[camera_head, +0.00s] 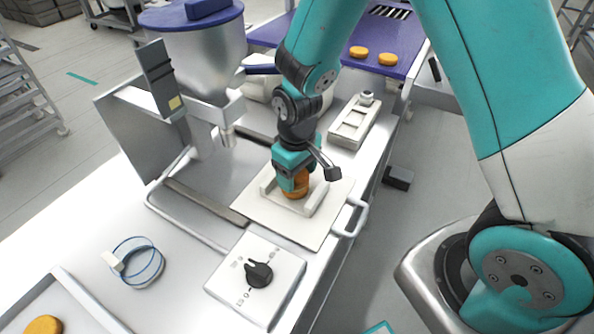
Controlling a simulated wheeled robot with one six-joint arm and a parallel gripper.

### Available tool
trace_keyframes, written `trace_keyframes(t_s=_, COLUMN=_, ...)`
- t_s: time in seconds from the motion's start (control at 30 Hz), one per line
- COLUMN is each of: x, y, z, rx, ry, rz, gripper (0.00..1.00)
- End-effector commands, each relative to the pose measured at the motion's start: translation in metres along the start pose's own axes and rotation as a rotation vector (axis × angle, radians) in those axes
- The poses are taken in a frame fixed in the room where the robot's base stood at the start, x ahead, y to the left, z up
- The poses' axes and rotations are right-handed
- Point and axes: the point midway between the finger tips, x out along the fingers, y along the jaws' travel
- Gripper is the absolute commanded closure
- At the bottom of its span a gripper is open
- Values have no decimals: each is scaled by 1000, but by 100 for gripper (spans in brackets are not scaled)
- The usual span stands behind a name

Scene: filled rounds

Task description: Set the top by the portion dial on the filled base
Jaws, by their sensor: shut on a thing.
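My gripper (293,181) points down over the white board and is shut on an orange-brown round, the top (300,177). The top is between the jaws, within a low white U-shaped holder (314,205) on the board. Orange-brown also shows lower down at the holder, where the filled base (297,193) seems to sit under the top. The jaws hide most of both, so I cannot tell whether they touch. The portion dial (259,274) is a black knob on a white box in front of the board.
A metal hopper with a blue lid (190,15) and nozzle stands left of the holder. Two rounds (373,55) lie on the purple belt at the back. Another round (43,325) is in a tray at bottom left. A blue-banded ring (138,262) lies on the counter.

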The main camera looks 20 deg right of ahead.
Motion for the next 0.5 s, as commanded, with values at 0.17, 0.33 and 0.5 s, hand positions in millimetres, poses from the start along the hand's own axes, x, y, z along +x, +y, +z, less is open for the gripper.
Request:
trace_keyframes(t_s=0.17, x=3, y=0, z=0, rx=0, ry=0, rz=0, gripper=46)
trace_keyframes(t_s=0.33, x=5, y=0, z=0, rx=0, ry=0, rz=0, gripper=46)
trace_keyframes(t_s=0.5, x=7, y=0, z=0, rx=0, ry=0, rz=0, gripper=46)
